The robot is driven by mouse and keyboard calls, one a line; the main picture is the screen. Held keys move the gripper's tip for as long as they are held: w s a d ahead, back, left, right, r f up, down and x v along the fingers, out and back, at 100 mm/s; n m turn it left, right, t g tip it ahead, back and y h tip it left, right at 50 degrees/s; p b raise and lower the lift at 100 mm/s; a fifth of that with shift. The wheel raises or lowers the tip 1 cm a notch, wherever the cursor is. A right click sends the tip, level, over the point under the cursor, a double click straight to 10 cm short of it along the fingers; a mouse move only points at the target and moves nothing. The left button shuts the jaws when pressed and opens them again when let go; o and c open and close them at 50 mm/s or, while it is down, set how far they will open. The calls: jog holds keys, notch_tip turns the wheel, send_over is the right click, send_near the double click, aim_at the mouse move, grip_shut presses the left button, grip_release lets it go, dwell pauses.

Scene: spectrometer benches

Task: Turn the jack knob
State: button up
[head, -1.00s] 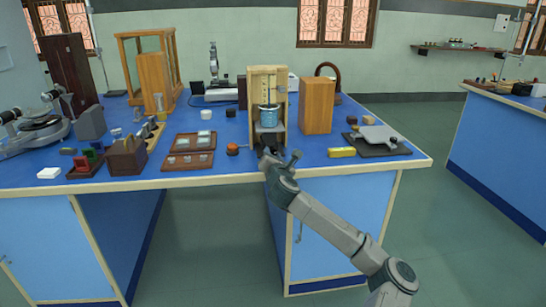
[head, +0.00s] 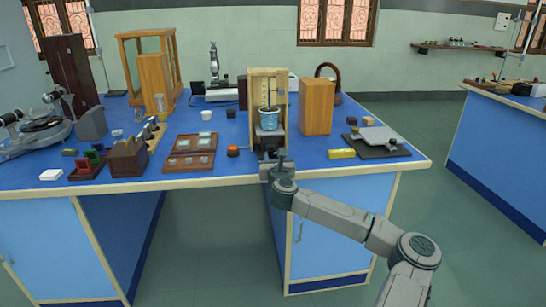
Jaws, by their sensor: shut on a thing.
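A wooden stand (head: 282,92) with a tall open frame stands on the near part of the blue bench. A glass beaker with blue contents (head: 269,118) is inside it, over the dark jack (head: 268,142). My gripper (head: 269,157) is at the front of the jack, by the bench's front edge. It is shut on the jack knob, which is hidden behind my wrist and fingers.
An orange-topped piece (head: 233,151) and a slide tray (head: 189,163) lie left. The floor before the bench is free.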

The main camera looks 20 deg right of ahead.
jog(key=n, duration=0.3)
jog(key=shift+n, duration=2.2)
jog(key=o, duration=0.7)
jog(key=p+v, duration=0.1)
jog(key=v, duration=1.2)
jog(key=shift+s, duration=0.4)
jog(key=shift+a, duration=0.1)
